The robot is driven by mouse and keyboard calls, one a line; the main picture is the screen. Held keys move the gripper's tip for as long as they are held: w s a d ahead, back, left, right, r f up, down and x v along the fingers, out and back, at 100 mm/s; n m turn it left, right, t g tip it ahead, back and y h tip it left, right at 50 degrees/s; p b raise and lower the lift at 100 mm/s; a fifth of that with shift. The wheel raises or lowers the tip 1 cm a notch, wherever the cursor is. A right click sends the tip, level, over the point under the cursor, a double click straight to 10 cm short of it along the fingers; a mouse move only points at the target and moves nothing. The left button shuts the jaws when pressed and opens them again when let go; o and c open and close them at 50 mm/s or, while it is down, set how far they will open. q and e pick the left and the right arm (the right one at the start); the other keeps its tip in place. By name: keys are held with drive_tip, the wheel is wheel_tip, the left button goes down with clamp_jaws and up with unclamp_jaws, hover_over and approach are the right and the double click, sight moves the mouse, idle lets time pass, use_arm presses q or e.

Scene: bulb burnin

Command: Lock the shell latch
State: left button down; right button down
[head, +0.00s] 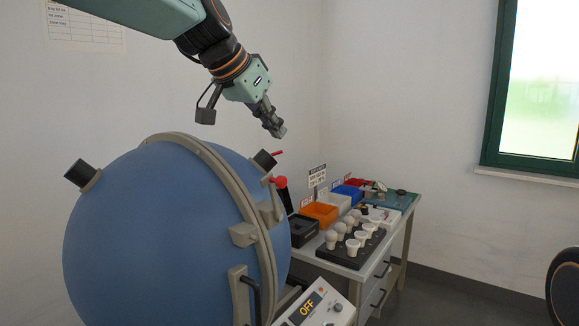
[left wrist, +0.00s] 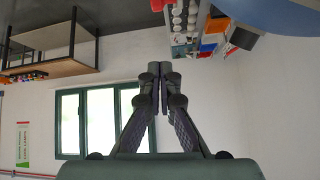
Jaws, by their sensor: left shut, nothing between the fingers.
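The big blue spherical shell (head: 160,240) fills the lower left of the head view, with a grey rim band (head: 232,185) around its seam. A lever with a red knob (head: 279,182), which looks like the latch, stands on the rim's right side. My left gripper (head: 277,129) is shut and empty, in the air above and apart from the lever. In the left wrist view, the left fingertips (left wrist: 159,80) meet, with nothing between them. A piece of the blue shell (left wrist: 285,14) shows at the top right there. My right gripper is out of view.
A control box (head: 318,308) reading "OFF" stands in front of the shell. Behind it, a bench holds a black tray of bulbs (head: 345,252), an orange bin (head: 320,213) and a blue bin (head: 347,191). Dark stubs (head: 80,174) stick out of the shell. The air around the left gripper is clear.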

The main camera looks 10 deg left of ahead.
use_arm(q)
drive_tip(key=f, duration=0.2)
drive_tip(key=w+d+f, duration=0.1)
drive_tip(key=f, duration=0.2)
drive_tip(key=w+f+p, duration=0.1)
drive_tip(key=f, duration=0.2)
drive_tip(key=shift+w+d+f, duration=0.15)
drive_tip(key=shift+w+d, duration=0.1)
drive_tip(key=shift+d, duration=0.05)
drive_tip(key=shift+a+f, duration=0.1)
idle(0.5)
drive_tip(key=shift+w+f, duration=0.15)
drive_tip(key=shift+w, duration=0.05)
drive_tip(key=shift+s, duration=0.15)
